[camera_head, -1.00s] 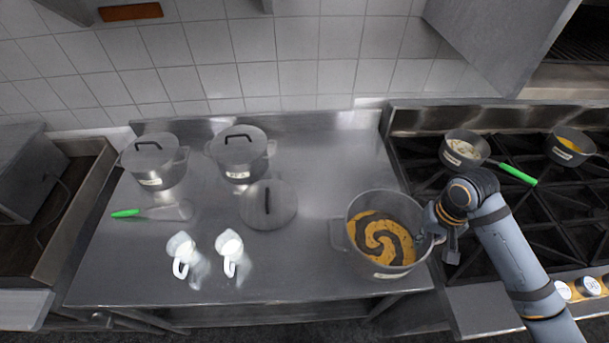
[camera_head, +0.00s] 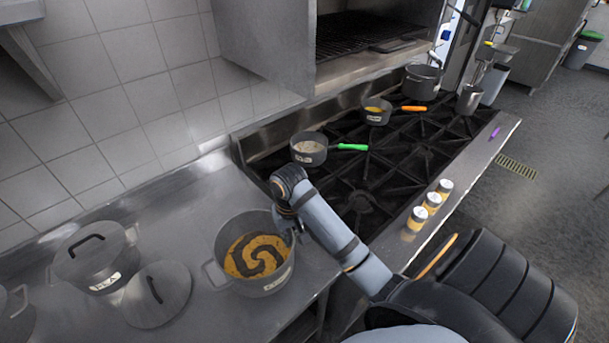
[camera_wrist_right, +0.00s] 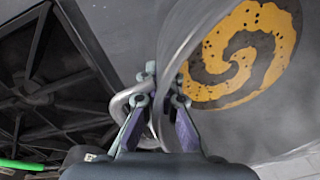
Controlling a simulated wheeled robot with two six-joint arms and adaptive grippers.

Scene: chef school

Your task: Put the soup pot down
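The soup pot (camera_head: 222,284) is a grey metal pot with orange soup and a dark swirl inside. In the head view it is upright at the right end of the steel counter; whether its base touches the counter is hard to tell. My right gripper (camera_head: 290,222) is at the pot's right handle. In the right wrist view the fingers of the right gripper (camera_wrist_right: 158,105) close around the looped handle, against the pot's wall (camera_wrist_right: 215,35). The soup (camera_wrist_right: 240,55) shows there too. My left gripper is not in view.
A lidded pot (camera_head: 98,262) and a loose lid (camera_head: 157,294) are on the counter (camera_head: 190,200) to the left. The black stove (camera_head: 385,165) at right holds a green-handled pan (camera_head: 308,149), an orange-handled pan (camera_head: 377,110) and a dark pot (camera_head: 422,84). Small jars (camera_head: 432,203) line its front.

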